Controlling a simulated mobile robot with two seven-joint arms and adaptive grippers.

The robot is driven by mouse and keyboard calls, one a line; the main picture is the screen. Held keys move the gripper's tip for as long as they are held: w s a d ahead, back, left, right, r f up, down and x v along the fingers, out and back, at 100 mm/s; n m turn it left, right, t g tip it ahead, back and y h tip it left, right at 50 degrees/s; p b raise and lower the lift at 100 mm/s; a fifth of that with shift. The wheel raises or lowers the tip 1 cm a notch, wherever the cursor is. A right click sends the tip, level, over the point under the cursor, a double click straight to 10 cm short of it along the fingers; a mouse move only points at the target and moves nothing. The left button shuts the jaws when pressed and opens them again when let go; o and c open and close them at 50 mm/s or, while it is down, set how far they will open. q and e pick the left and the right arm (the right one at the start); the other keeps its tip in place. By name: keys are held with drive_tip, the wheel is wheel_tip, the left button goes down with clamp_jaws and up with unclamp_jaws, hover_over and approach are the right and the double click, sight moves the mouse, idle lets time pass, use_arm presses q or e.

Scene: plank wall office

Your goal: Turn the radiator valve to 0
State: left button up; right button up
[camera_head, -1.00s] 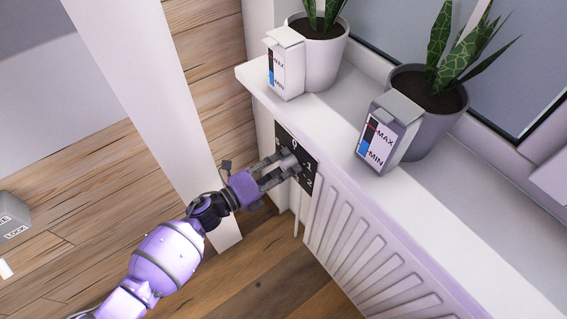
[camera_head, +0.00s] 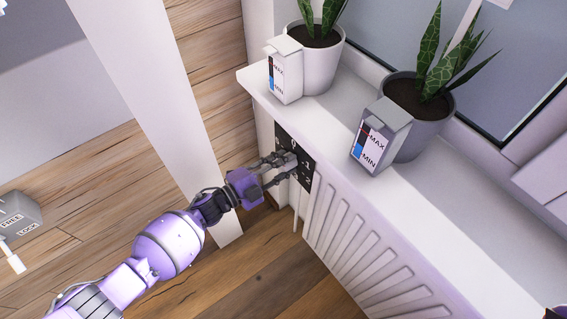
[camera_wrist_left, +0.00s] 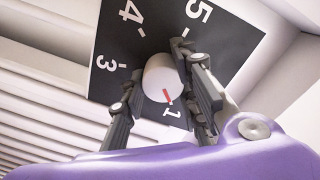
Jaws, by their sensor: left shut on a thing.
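The radiator valve is a round white knob (camera_wrist_left: 163,79) with a red mark, on a square black dial plate (camera_wrist_left: 146,42) with white numbers. In the left wrist view the red mark points close to the 1; the 3, 4 and 5 also show, while the 0 and 2 are hidden behind the fingers. In the head view the dial plate (camera_head: 305,176) sits at the radiator's left end, under the sill. My left gripper (camera_head: 285,160) is shut on the knob, one finger on each side.
The ribbed white radiator (camera_head: 357,240) runs right from the dial, beneath a white sill (camera_head: 335,113). Two potted plants (camera_head: 319,70) (camera_head: 412,120) and two MAX/MIN boxes (camera_head: 285,72) (camera_head: 380,137) stand on the sill. A white post (camera_head: 150,100) rises left of the dial, behind my left arm.

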use_arm(q)
drive_tip(key=n, duration=0.4)
drive_tip(key=shift+s+a+f+n+p, duration=0.1)
drive_tip(key=shift+s+f+n+p, duration=0.1)
drive_tip(key=shift+f+n+p, duration=0.15)
drive_tip(key=n, duration=0.3)
drive_tip(key=shift+s+n, duration=0.2)
drive_tip(key=shift+n, duration=0.15)
drive_tip(key=shift+d, duration=0.2)
drive_tip(key=shift+h, duration=0.3)
drive_tip(key=o, duration=1)
drive_tip(key=shift+r, duration=0.1)
drive_tip(key=shift+w+r, duration=0.1)
drive_tip(key=v, duration=1.2)
drive_tip(key=shift+r, duration=0.1)
